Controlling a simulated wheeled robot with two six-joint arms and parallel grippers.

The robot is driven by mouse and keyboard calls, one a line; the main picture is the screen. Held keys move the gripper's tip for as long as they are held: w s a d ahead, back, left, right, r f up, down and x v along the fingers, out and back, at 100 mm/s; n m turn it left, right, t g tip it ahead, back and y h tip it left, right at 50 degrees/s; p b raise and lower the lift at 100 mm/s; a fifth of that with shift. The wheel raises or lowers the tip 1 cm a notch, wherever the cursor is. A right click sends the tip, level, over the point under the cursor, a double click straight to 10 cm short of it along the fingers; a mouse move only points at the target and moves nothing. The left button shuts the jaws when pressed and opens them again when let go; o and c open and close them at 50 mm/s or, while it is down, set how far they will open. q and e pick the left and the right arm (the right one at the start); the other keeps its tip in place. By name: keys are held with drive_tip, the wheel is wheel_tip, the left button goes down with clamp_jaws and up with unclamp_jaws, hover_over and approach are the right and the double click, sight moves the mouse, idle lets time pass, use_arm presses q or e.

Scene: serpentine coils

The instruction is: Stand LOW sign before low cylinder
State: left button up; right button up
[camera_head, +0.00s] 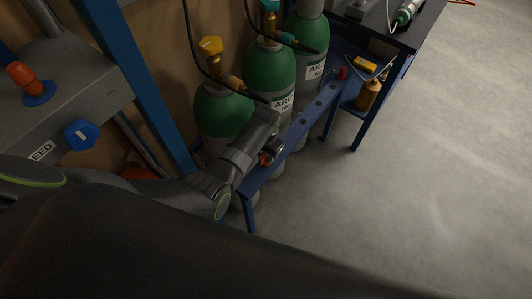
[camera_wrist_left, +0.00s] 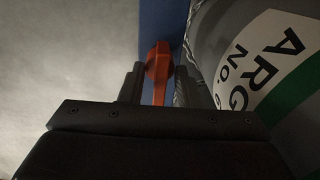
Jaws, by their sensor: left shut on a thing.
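Green-and-grey gas cylinders stand in a row behind a blue rail: a near one (camera_head: 222,112) with a yellow cap, a middle one (camera_head: 270,75) with a teal top, and a far one (camera_head: 307,45). The near one looks lowest. My left gripper (camera_head: 271,151) is at the rail, in front of the near and middle cylinders. It is shut on an orange-red piece (camera_wrist_left: 158,72), which also shows small in the head view (camera_head: 265,159). No LOW lettering is readable on it. In the left wrist view a cylinder with an ARGON label (camera_wrist_left: 270,65) is close on the right.
The blue rail (camera_head: 298,126) has holes along its top. Dark hoses hang over the cylinders. A dark table (camera_head: 423,30) stands beyond, with a brass-coloured bottle (camera_head: 369,95) below it. A grey cabinet (camera_head: 75,85) is at left. The floor (camera_head: 440,180) at right is clear.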

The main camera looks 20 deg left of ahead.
use_arm(q)
drive_tip(key=shift+f, duration=0.15)
drive_tip(key=shift+f+b, duration=0.5)
drive_tip(key=shift+f, duration=0.1)
drive_tip(key=o, duration=1.2)
drive_tip(key=shift+f, duration=0.1)
drive_tip(key=shift+c, duration=0.2)
drive_tip(key=shift+r, duration=0.55)
wheel_tip(320, 180, up, 16)
drive_tip(key=p, duration=0.2)
drive_tip(key=shift+r, duration=0.2)
